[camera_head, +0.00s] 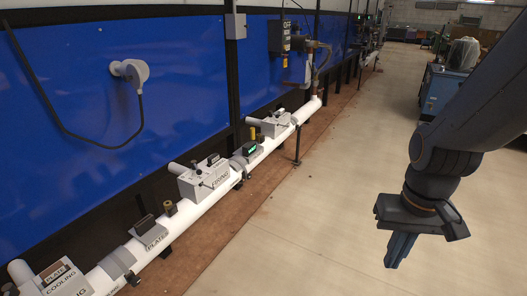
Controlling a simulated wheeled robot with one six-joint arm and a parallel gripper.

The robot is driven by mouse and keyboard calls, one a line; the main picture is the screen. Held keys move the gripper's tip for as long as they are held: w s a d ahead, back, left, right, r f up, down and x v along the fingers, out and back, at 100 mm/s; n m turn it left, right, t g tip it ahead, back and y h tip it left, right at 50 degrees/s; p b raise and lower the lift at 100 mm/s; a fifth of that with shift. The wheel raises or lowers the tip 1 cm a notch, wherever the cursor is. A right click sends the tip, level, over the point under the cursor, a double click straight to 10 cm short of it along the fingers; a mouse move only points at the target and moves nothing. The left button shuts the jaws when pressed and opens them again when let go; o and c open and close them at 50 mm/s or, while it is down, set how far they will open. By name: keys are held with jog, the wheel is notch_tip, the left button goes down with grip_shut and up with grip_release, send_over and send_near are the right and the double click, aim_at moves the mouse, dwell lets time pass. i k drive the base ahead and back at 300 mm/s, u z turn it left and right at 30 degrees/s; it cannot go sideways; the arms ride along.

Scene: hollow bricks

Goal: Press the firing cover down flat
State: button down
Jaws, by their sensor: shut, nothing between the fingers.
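A grey box with a label that seems to read FIRING (204,180) sits on the long white pipe, left of the picture's middle. A small dark piece with a pale edge (213,159) stands on its top; it may be the firing cover, but it is too small to tell its exact angle. A thin lever with a dark knob shows at the box's front. My gripper (398,252) hangs at the right over the bare floor, fingers pointing down. It is shut and empty, well apart from the box and the pipe.
The white pipe (205,206) runs from lower left to upper middle along a blue wall (190,70). A PLATE unit (150,236) and a COOLING box (62,279) are nearer. Another grey box (270,124) lies farther along. The pale floor (300,230) is clear.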

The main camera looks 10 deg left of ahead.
aim_at(235, 165)
jog(key=u, duration=0.15)
jog(key=i, duration=1.05)
jog(key=u, duration=0.45)
